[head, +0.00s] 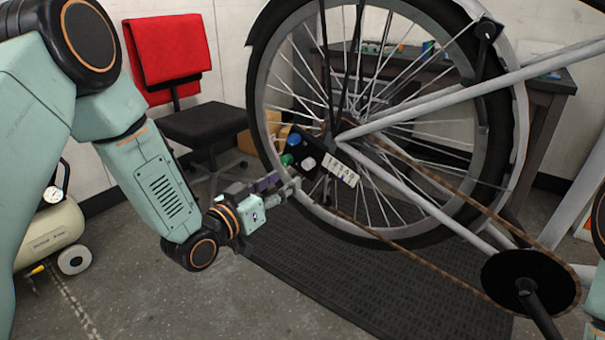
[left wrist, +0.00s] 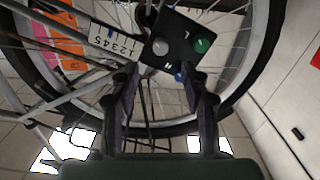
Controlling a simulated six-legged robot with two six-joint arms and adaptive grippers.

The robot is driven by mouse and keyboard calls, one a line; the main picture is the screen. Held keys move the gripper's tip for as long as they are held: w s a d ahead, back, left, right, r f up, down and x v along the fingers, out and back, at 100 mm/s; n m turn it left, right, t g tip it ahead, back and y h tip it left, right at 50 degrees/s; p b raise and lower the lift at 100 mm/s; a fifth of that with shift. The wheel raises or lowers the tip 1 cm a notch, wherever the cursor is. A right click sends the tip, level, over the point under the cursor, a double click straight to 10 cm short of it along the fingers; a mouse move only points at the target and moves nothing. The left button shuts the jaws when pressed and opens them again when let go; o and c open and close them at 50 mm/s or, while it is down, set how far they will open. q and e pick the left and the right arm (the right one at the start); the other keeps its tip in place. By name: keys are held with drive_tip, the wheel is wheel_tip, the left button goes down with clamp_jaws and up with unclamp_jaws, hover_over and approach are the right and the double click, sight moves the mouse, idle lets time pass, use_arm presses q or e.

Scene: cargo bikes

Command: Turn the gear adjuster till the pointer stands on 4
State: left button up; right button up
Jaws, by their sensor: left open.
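A black adjuster box (head: 300,152) sits by the rear wheel's hub. It carries a pale grey knob (head: 308,163), a green knob (head: 287,159) and a blue knob (head: 294,140). A white scale plate (head: 341,168) with digits joins the box; in the left wrist view the plate (left wrist: 112,43) reads 1 to 5, upside down. My left gripper (head: 284,187) is open and empty, just below the box. In the left wrist view its fingers (left wrist: 164,76) point towards the box, with the grey knob (left wrist: 160,47) beyond them. My right gripper is not in view.
Spokes and the tyre (head: 258,112) surround the box. The chain (head: 405,245) and frame tubes run to its right. A workbench (head: 545,100) stands behind the wheel, a red and black chair (head: 205,123) behind my left arm. A dark mat (head: 350,280) lies below.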

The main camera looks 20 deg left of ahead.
sight(305, 167)
use_arm(q)
drive_tip(key=b+x, duration=0.1)
drive_tip(key=x, duration=0.4)
drive_tip(key=shift+w+d+f+b, duration=0.1)
drive_tip(key=shift+w+f+b, duration=0.1)
drive_tip(key=shift+b, duration=0.1)
drive_tip(key=shift+x, duration=0.75)
drive_tip(key=shift+r, duration=0.1)
drive_tip(key=shift+c, duration=0.2)
clamp_jaws()
